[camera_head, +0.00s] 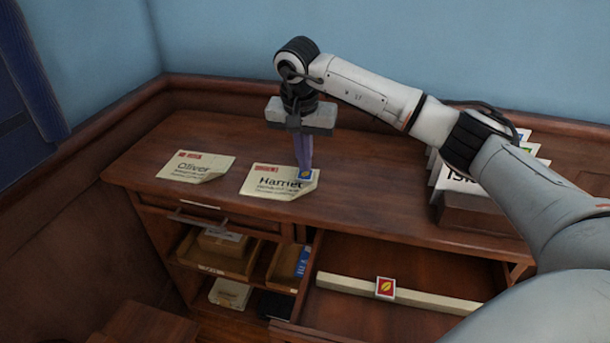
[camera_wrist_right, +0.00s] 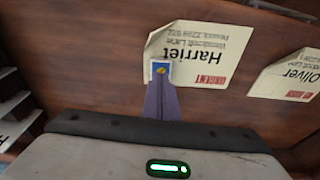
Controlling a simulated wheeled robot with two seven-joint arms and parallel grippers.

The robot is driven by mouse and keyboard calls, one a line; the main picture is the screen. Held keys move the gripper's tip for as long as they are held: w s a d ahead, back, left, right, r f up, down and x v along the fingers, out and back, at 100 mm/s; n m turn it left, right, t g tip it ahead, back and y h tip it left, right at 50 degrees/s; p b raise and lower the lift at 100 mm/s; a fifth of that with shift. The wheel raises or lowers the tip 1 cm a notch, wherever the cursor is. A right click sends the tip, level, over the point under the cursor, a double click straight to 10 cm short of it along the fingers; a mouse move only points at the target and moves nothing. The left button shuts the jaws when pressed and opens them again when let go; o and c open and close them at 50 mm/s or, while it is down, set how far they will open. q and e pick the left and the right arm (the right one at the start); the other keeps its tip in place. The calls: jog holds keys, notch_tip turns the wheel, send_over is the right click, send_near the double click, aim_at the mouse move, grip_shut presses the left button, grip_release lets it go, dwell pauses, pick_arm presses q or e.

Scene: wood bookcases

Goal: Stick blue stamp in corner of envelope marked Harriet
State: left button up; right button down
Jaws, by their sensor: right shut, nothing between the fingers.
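The cream envelope marked Harriet (camera_head: 262,184) lies flat on the desk top, with a red printed mark at its upper left and a curled lower right corner. It also shows in the right wrist view (camera_wrist_right: 195,50). The blue stamp (camera_head: 306,174), with a yellow figure and white border, is at the envelope's upper right corner; the right wrist view shows it too (camera_wrist_right: 160,69). My right gripper (camera_head: 304,165) points down with its purple fingers shut and empty, tips right at the stamp. Whether they touch it is unclear. My left gripper is not in view.
An envelope marked Oliver (camera_head: 197,167) lies to the left. A wooden holder (camera_head: 478,213) with upright envelopes stands at the right. Below, an open drawer has a pale bar (camera_head: 340,285) bearing a red leaf stamp (camera_head: 385,287). Cubbies with boxes are at lower left.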

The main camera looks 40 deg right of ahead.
aim_at(305, 175)
jog(key=shift+f, duration=0.55)
dwell(0.4)
jog(key=shift+s+f, duration=0.1)
jog(key=shift+f, duration=0.1)
dwell(1.1)
notch_tip(305, 175, up, 7)
jog(key=p, duration=0.6)
jog(key=shift+r, duration=0.1)
dwell(0.6)
